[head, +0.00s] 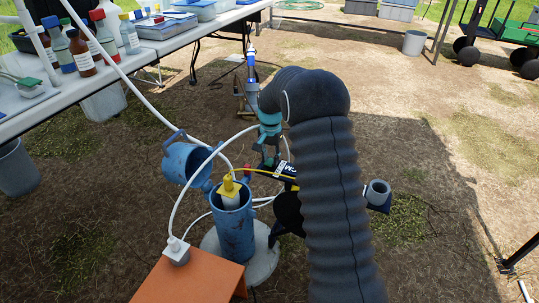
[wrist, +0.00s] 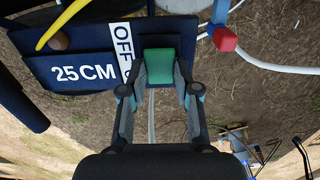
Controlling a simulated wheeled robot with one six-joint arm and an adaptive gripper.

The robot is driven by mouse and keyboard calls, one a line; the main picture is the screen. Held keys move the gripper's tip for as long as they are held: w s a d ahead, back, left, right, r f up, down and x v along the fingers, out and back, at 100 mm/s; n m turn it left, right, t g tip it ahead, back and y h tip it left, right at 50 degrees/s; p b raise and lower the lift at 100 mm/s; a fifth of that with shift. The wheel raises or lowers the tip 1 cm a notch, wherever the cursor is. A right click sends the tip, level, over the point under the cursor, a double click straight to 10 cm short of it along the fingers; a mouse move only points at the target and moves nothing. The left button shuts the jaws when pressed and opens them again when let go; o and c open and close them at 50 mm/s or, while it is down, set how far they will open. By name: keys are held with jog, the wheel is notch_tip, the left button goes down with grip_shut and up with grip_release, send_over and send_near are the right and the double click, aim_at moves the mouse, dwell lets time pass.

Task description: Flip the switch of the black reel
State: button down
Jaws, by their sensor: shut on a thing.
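The black reel (head: 288,212) stands beside the blue well pipe, partly hidden behind my arm. Its dark panel (wrist: 45,68) carries the white text "25 CM" and a white strip reading "OFF". A green switch (wrist: 160,65) sits just right of that strip in the wrist view. My gripper (wrist: 161,92) has its two fingers on either side of the switch and is closed on it. In the head view my gripper (head: 271,160) points down at the reel's panel. The far side of the switch and the fingertip contact are not clear.
The blue well pipe (head: 234,228) has an open lid and a yellow cap (head: 229,189) inside. A yellow line and white hoses run close to the reel. An orange box (head: 192,279) stands in front; a table (head: 150,45) with bottles is at left.

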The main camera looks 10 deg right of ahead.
aim_at(270, 161)
jog(key=shift+w, duration=0.1)
jog(key=c, duration=0.8)
grip_release()
jog(key=shift+c, duration=0.2)
jog(key=shift+r, duration=0.1)
notch_tip(270, 161, up, 12)
